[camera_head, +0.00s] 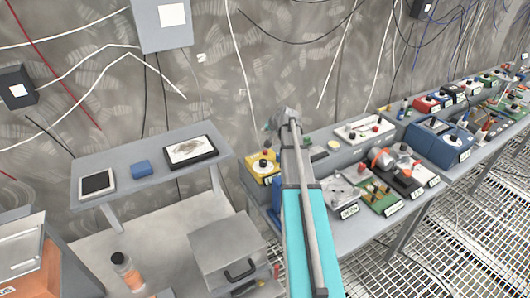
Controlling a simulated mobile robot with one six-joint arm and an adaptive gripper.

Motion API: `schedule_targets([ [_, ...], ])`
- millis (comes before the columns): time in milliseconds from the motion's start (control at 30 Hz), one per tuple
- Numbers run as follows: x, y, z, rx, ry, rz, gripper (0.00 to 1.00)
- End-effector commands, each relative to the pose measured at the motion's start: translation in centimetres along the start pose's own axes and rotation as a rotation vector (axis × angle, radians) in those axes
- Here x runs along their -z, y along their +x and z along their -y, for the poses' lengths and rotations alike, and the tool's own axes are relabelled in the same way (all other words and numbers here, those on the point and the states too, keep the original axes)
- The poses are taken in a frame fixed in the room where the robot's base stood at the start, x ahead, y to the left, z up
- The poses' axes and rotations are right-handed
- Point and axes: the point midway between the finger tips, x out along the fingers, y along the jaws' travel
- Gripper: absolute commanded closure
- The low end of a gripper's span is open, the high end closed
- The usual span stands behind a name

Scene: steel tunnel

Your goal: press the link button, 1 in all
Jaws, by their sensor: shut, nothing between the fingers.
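My arm reaches away from me over the long bench, and my gripper (272,124) is at its far end, shut and empty. No label reading "link" is legible, so I cannot tell which device carries the link button. My arm hides part of the bench behind it.
The long bench (345,237) holds several devices, including a green board (379,197), a blue box (437,140) and a white panel (364,130). A grey case (235,250) stands below. Cables hang along the wall.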

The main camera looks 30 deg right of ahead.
Motion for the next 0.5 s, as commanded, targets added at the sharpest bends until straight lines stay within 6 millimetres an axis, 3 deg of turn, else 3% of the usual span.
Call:
schedule_targets([
  [500,-2.1,2.9,-1.9,0.001,-0.002,0.001,1.0],
])
